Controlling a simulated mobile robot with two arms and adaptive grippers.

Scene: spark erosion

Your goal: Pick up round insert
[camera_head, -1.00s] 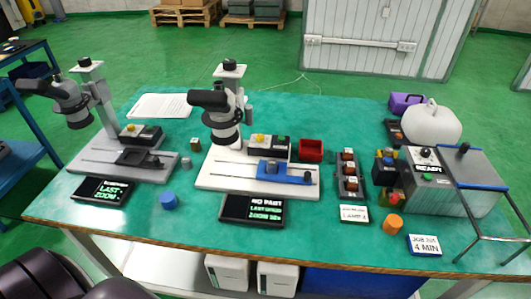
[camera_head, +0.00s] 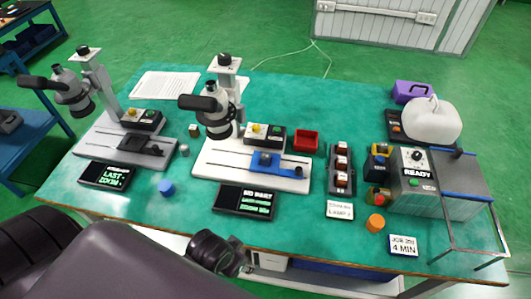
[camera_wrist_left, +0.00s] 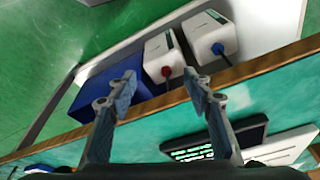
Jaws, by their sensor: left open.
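I cannot tell for certain which piece is the round insert. Small round pieces on the green table top are a blue cylinder (camera_head: 167,187) at the front left, an orange cylinder (camera_head: 375,223) at the front right, and a little grey cylinder (camera_head: 184,150) between the two microscope stands. My left gripper (camera_wrist_left: 163,88) is open and empty in the left wrist view, over the table's front edge. In the head view my left arm comes in at the lower left, and its fingertips are not clearly seen. My right gripper is not in view.
Two microscopes stand on grey (camera_head: 95,147) and white (camera_head: 215,172) bases, with black displays (camera_head: 243,202) in front. A red bin (camera_head: 305,140), a switch strip (camera_head: 341,170) and a control box (camera_head: 413,180) stand to the right. White boxes (camera_wrist_left: 165,60) sit below the edge.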

